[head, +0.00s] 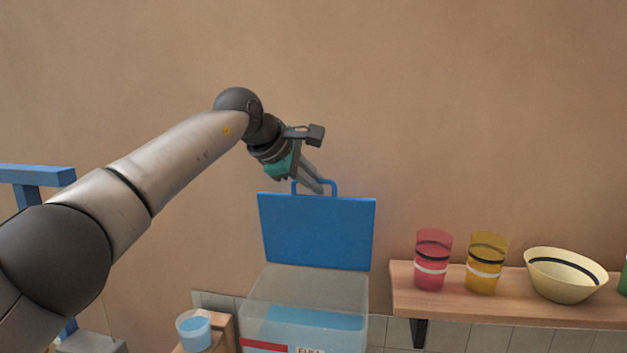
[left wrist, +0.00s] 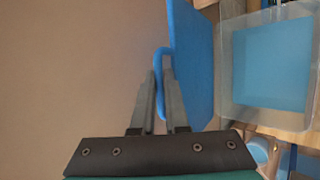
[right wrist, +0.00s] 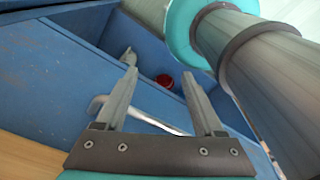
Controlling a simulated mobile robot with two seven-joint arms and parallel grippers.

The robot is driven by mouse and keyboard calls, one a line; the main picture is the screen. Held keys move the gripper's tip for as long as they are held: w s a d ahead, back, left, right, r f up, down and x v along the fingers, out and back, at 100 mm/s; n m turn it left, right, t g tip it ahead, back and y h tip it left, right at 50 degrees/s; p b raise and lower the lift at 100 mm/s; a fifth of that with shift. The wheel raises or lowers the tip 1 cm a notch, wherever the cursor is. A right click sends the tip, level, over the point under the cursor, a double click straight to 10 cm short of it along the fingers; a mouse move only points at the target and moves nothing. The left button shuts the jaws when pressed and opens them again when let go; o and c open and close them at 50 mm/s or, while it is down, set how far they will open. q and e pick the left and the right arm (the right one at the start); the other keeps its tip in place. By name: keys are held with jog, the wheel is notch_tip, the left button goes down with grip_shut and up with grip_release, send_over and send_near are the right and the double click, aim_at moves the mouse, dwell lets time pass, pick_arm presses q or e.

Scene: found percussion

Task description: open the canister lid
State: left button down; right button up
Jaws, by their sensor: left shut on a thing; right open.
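The canister (head: 258,304) is a clear box with a red stripe and a label, with a blue surface inside. Its blue lid (head: 318,232) stands up at the canister's rear edge, and the top is uncovered. The lid's blue loop handle (head: 333,184) is on its upper edge. My left gripper (head: 322,188) is shut on this handle; in the left wrist view the fingers (left wrist: 160,65) close on the handle beside the lid (left wrist: 190,60). The open canister (left wrist: 224,60) is right of it there. My right gripper (right wrist: 160,78) is open and empty in the right wrist view.
A wooden shelf (head: 510,307) at the right bears a red cup (head: 433,258), a yellow cup (head: 485,262) and a cream bowl (head: 565,275). A light blue cup (head: 195,331) stands left of the canister. A metal rod (right wrist: 150,117) and red item (right wrist: 163,80) lie near my right gripper.

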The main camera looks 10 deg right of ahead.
pick_arm(q)
jog(key=shift+a+f, duration=0.1)
jog(key=shift+f, duration=0.3)
jog(key=c, duration=0.9)
grip_release()
jog(key=b+v, duration=0.2)
jog(key=v, duration=0.6)
jog(key=b+v, duration=0.3)
jog(key=v, duration=0.5)
jog(key=shift+w+d+r, duration=0.2)
jog(key=shift+w+r, duration=0.05)
jog(key=shift+r, duration=0.05)
